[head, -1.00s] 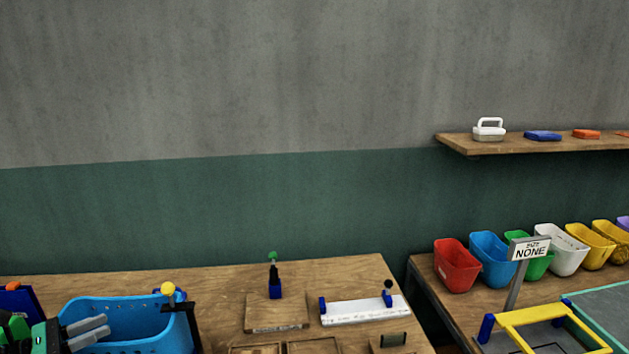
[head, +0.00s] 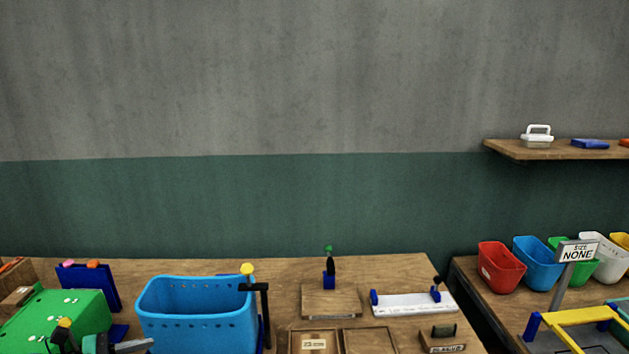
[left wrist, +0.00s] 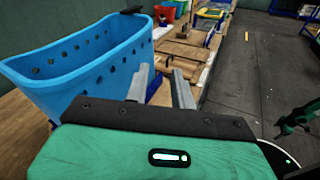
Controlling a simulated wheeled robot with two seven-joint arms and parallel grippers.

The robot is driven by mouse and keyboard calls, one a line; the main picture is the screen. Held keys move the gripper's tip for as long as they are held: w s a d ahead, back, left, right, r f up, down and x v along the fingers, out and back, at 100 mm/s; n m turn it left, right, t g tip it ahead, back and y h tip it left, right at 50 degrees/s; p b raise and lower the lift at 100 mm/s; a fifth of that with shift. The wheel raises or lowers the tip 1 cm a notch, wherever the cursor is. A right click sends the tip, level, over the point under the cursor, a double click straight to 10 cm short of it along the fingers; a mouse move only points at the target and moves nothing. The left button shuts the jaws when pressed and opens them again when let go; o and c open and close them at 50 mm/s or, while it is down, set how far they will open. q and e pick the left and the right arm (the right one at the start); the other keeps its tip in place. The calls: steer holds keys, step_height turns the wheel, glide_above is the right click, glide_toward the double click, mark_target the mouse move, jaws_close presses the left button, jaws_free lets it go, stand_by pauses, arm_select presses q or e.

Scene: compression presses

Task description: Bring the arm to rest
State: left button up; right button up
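My left gripper shows at the bottom left of the head view (head: 132,346), in front of the blue basket's (head: 198,315) lower left corner. In the left wrist view its two grey fingers (left wrist: 160,72) stand apart with nothing between them, so it is open and empty. The blue basket (left wrist: 85,65) is to the left of the fingers there, apart from them as far as I can see. A green and dark part (left wrist: 298,118) at the right edge of the left wrist view looks like my right arm; its fingers cannot be made out.
A green box (head: 60,315) and a blue holder (head: 90,285) stand left of the basket. Wooden trays (head: 331,300) and a white fixture (head: 412,304) lie further right. Open floor (left wrist: 265,70) shows beside the table.

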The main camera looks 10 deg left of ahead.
arm_select(q)
steer(key=s+d+f+m+g+y, duration=0.4)
steer(key=s+d+f+m+g, duration=0.4)
steer(key=s+d+f+m, duration=1)
steer(key=s+d+r+m+y, duration=0.1)
steer(key=s+d+m+y, duration=0.25)
steer(key=m+y, duration=0.45)
step_height(320, 180, down, 29)
steer(key=s+a+f+g, duration=0.1)
steer(key=s+f, duration=0.8)
steer(key=f, duration=0.1)
steer(key=s+a+f, duration=0.2)
steer(key=s+f, duration=0.8)
steer(key=f, duration=0.1)
steer(key=shift+s+a+g+y, duration=0.25)
steer(key=shift+s+g+y, duration=0.05)
steer(key=shift+g, duration=0.1)
arm_select(e)
steer(key=shift+s+a+r, duration=0.1)
steer(key=shift+s, duration=0.1)
